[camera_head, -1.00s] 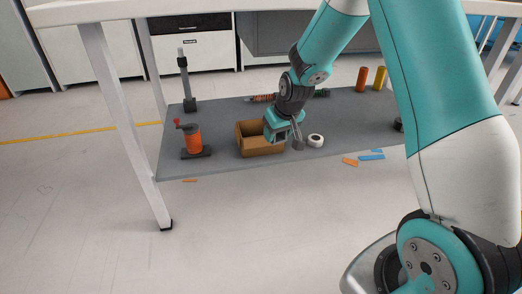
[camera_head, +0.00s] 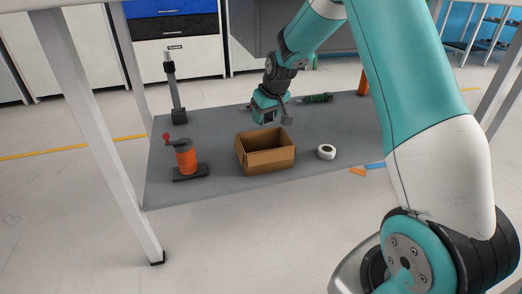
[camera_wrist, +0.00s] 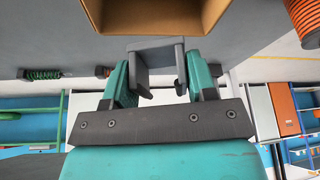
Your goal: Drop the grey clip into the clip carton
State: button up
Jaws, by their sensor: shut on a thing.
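My gripper (camera_head: 274,116) is shut on the grey clip (camera_head: 287,121), at the far side of the clip carton in the head view. In the wrist view the clip (camera_wrist: 160,52) is a grey bracket-like piece between the two fingers of my gripper (camera_wrist: 157,75). The clip carton (camera_head: 266,161) is an open brown box on the grey board. In the wrist view the carton (camera_wrist: 158,14) lies beyond the clip, at the top of the picture. The clip appears raised and outside the carton opening. The carton floor is partly hidden by its near wall.
An orange reel (camera_head: 186,156) with a red crank stands left of the carton, and a dark post (camera_head: 175,90) behind it. A white tape roll (camera_head: 327,152) lies to the right. A green spring (camera_head: 318,98) lies behind. Table legs (camera_head: 110,145) frame the board.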

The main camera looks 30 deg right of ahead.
aim_at(266, 130)
jog(key=shift+w+d+f, duration=0.1)
jog(key=shift+w+f, duration=0.05)
jog(key=shift+f, duration=0.05)
jog(key=f+b, duration=0.2)
jog(key=b, duration=0.1)
jog(key=f+b, duration=0.3)
jog(key=shift+d+f, duration=0.2)
jog(key=shift+f, duration=0.15)
jog(key=o, duration=1)
jog(key=shift+r, duration=0.1)
jog(key=p+v, duration=0.5)
jog(key=v, duration=0.2)
jog(key=shift+r, duration=0.2)
jog(key=shift+s+a, duration=0.1)
jog(key=shift+s, duration=0.15)
